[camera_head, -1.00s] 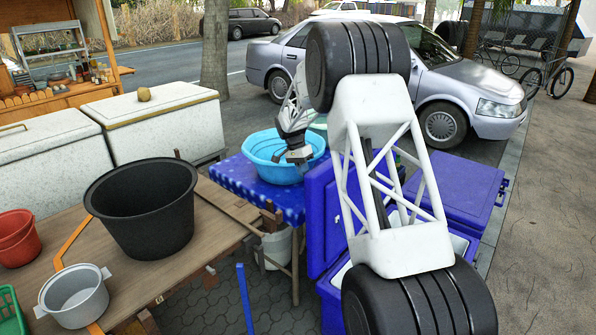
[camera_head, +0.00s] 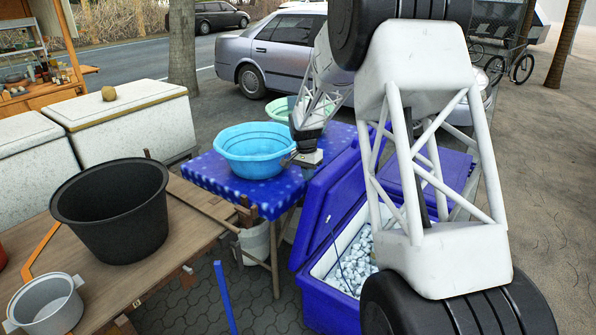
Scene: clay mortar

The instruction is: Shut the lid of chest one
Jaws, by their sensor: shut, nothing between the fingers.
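A blue chest (camera_head: 327,308) stands at the lower middle, with white inner walls and pale ice-like pieces inside. Its blue lid (camera_head: 322,205) stands raised, tilted up on the chest's left side. My arm hides much of the chest's right part. My gripper (camera_head: 303,158) is shut and empty. In the picture it is just right of the light blue basin and above the upper end of the lid; whether it touches either, I cannot tell. No label shows which chest is chest one.
The light blue basin (camera_head: 252,165) and a green basin (camera_head: 284,108) sit on a blue-clothed table (camera_head: 215,180). A second blue chest (camera_head: 455,172), its lid shut, is behind my arm. A wooden table (camera_head: 180,245) holds a black tub (camera_head: 115,215). White chests (camera_head: 135,130) stand at left.

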